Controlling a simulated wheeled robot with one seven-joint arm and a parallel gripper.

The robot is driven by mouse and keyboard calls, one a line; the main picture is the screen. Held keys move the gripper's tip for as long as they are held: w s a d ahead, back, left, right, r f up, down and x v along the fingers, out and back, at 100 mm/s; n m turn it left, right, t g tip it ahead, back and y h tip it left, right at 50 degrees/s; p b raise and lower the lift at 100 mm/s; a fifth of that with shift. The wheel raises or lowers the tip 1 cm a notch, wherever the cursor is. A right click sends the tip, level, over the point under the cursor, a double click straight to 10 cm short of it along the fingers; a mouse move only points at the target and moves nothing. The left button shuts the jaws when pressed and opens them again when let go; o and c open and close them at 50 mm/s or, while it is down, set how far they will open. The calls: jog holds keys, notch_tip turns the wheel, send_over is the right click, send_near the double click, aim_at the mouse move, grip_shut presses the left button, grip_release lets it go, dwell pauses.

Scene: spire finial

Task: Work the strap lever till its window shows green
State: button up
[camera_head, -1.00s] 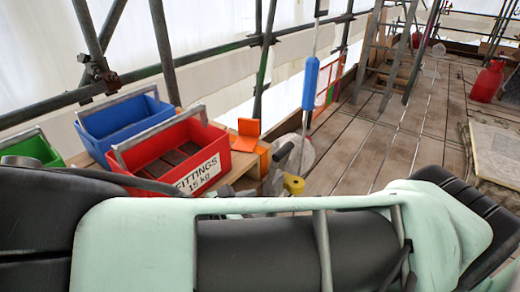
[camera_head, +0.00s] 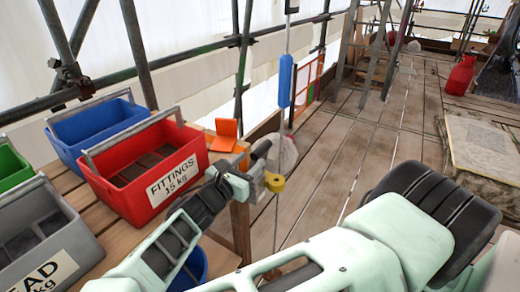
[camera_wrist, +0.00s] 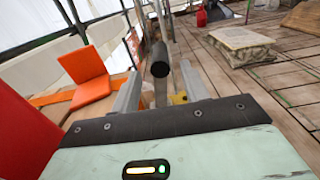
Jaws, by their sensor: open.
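The strap lever's dark round grip (camera_head: 262,148) shows in the head view beside the corner of the wooden bench. In the wrist view its dark end (camera_wrist: 160,62) lies between my two grey fingers, slightly ahead, with gaps on both sides. My gripper (camera_wrist: 161,72) is open; in the head view my gripper (camera_head: 258,178) is at the lever. A yellow part (camera_head: 274,182) sits just right of my fingers; it also shows partly behind the right finger in the wrist view (camera_wrist: 180,98). I cannot make out the lever's window or its colour.
A red fittings bin (camera_head: 160,180), a blue bin (camera_head: 98,125) and a grey bin (camera_head: 40,240) stand left on the bench. An orange bracket (camera_head: 226,134) is close by the lever. A blue-sleeved vertical line (camera_head: 286,80) rises behind it.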

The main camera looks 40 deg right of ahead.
aim_at(261, 151)
jog(key=x, duration=0.6)
jog(key=shift+d+p, duration=0.15)
jog(key=shift+p, duration=0.15)
grip_shut()
jog(key=shift+s+d+f+m+p, duration=0.2)
jog(key=shift+s+f+m+p, duration=0.1)
jog(key=shift+s+m, duration=0.25)
jog(key=shift+s+d+f+m+p, duration=0.2)
jog(key=shift+s+f+m+p, duration=0.1)
jog(key=shift+s, duration=0.3)
jog(key=shift+s+d+f+m+p, duration=0.2)
jog(key=shift+s+d+m+p, duration=0.1)
jog(key=shift+s+m, duration=0.25)
grip_release()
jog(key=shift+a, duration=0.1)
